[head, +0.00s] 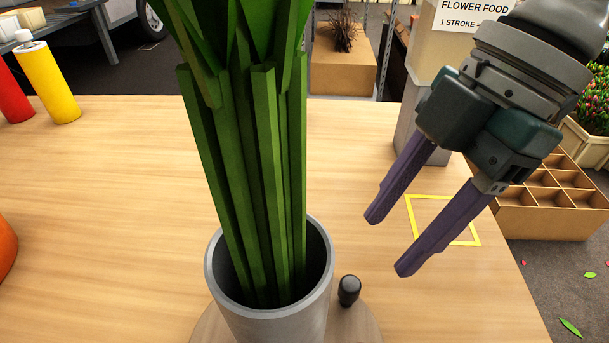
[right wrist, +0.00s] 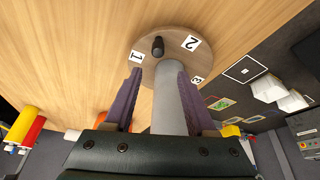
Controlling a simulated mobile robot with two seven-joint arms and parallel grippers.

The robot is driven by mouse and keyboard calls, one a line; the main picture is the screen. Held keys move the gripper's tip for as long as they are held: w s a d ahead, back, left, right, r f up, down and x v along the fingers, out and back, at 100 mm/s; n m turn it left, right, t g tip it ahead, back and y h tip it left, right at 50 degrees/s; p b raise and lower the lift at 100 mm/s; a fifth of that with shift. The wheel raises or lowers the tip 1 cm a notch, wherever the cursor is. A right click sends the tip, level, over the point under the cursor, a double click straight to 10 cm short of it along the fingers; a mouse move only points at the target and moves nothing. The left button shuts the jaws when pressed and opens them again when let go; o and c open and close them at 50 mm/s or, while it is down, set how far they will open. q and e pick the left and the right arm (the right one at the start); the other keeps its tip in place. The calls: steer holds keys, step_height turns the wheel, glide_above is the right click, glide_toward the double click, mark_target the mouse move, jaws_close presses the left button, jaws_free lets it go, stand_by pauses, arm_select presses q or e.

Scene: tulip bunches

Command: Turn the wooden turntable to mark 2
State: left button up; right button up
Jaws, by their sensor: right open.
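The round wooden turntable (head: 360,326) shows only partly at the bottom of the head view. The right wrist view shows more of its disc (right wrist: 172,33), with white labels reading 1 (right wrist: 137,57), 2 (right wrist: 191,43) and 3 (right wrist: 197,80). A short black knob (head: 349,290) stands on it, between labels 1 and 2 in the right wrist view (right wrist: 157,46). A grey cylinder vase (head: 268,325) holding thick green stems (head: 262,180) stands on the disc. My right gripper (head: 388,246), with purple fingers, is open and empty, above and beyond the knob. My left gripper is not seen.
A yellow square outline (head: 475,243) marks the table right of the turntable. A flower food container (head: 415,75) stands behind my right gripper. Yellow (head: 50,85) and red (head: 12,95) bottles stand at left. A divided cardboard box (head: 540,222) is beyond the right edge.

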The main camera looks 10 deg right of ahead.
mark_target(353, 283)
steer(key=x, duration=0.3)
steer(key=b+x, duration=0.1)
steer(key=x, duration=0.6)
steer(key=shift+w+d+f+b, duration=0.15)
steer(key=shift+w+f+b, duration=0.05)
steer(key=shift+f+b, duration=0.15)
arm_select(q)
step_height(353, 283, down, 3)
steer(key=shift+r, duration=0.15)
arm_select(e)
jaws_close()
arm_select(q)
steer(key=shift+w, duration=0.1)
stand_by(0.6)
